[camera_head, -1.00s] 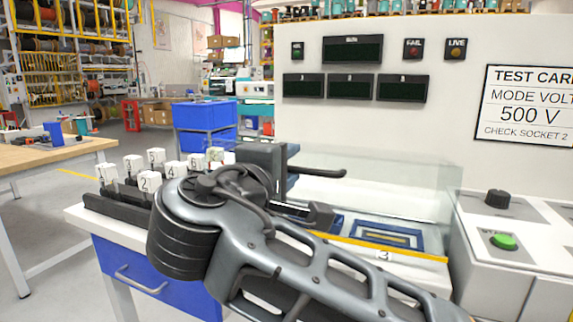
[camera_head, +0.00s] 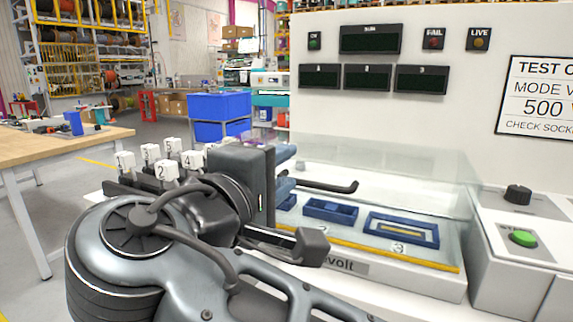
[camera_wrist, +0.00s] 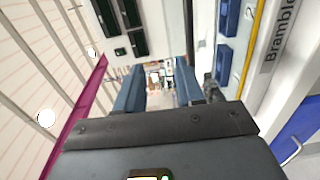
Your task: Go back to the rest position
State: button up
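My gripper (camera_head: 287,170) is in front of the white test station, above the left part of its bench, partly hidden behind my own wrist. Its two blue fingers point toward the station's clear cover (camera_head: 400,180). In the wrist view, the fingers (camera_wrist: 159,80) stand apart with nothing between them. My arm fills the lower left of the head view.
Blue-framed sockets (camera_head: 400,229) lie under the clear cover, whose handle (camera_head: 330,187) sticks out near my gripper. White numbered blocks (camera_head: 167,171) stand left of my wrist. A green button (camera_head: 523,238) is at right. A wooden table (camera_head: 60,150) stands at far left.

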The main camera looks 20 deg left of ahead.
dwell(0.4)
jog(key=s+f+m+g+y+p, duration=0.25)
jog(key=f+g+y, duration=0.2)
jog(key=f, duration=0.85)
jog(key=s+d+f+m+y+p, duration=0.25)
jog(key=s+d+f+m, duration=0.35)
jog(key=s+d+f, duration=0.4)
jog(key=s+d+m+h+p, duration=0.1)
jog(key=s+d+m+h, duration=0.15)
jog(key=s+d, duration=0.4)
jog(key=s+d+m+h+p, duration=0.15)
jog(key=s+d+m, duration=0.25)
jog(key=d, duration=0.5)
jog(key=s+d+r+m+t+h+p, duration=0.1)
jog(key=s+d+r, duration=0.1)
jog(key=s+d, duration=0.4)
jog(key=s+d+r+m+h, duration=0.1)
jog(key=s+d+r, duration=0.2)
jog(key=s+d, duration=0.4)
jog(key=shift+s+r+m+t+p, duration=0.3)
jog(key=shift+s+t+p, duration=0.05)
jog(key=shift+p, duration=0.05)
jog(key=shift+c, duration=0.3)
